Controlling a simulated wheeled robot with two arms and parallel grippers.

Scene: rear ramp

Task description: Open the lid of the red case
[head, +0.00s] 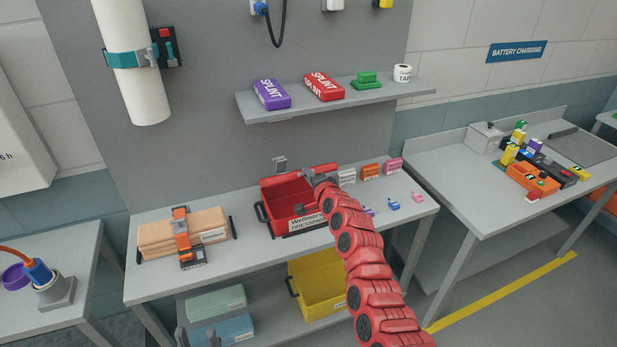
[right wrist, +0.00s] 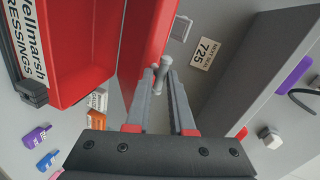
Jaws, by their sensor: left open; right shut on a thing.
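The red case (head: 269,218) stands on the middle bench with a white "Wellmarsh Dressings" label on its front. I can see into its red interior, and its lid (head: 324,169) is raised at the back. In the right wrist view the lid is a red panel (right wrist: 146,35) beside the open case. My right gripper (head: 318,180) is at the lid's edge, shut on a small grey peg-like handle (right wrist: 161,72). My right arm hides part of the case's right side. My left gripper (head: 197,338) is open and empty at the bottom edge of the head view, apart from the case.
A strapped tan bundle (head: 160,238) lies left of the case. Small cartons (head: 371,171) and colored clips stand to the right. A shelf (head: 400,93) with splint packs hangs above. A yellow bin (head: 327,282) sits below. A tag marked 725 (right wrist: 206,53) is behind the lid.

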